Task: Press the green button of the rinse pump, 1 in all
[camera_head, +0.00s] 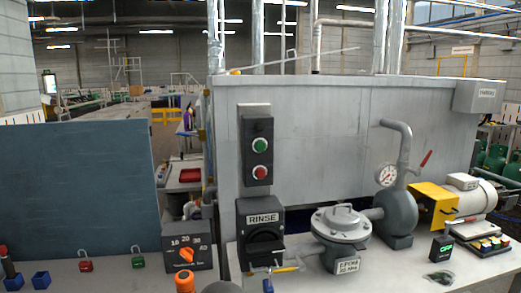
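A dark control box (258,185) is fixed upright on the front of the grey tank. It bears a round green button (259,145) above a round red button (259,172). Both buttons are in plain sight with nothing in front of them. Below the box is a black rotary switch (264,236) with a plate reading RINSE (263,218). Neither of my grippers can be made out in the head view, and nothing touches the green button.
The grey tank (330,125) stands behind a bench with a round flanged housing (341,225), a pressure gauge (387,175) and a motor (470,193). A dial box (187,249) and padlocks are at left. Space before the buttons looks clear.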

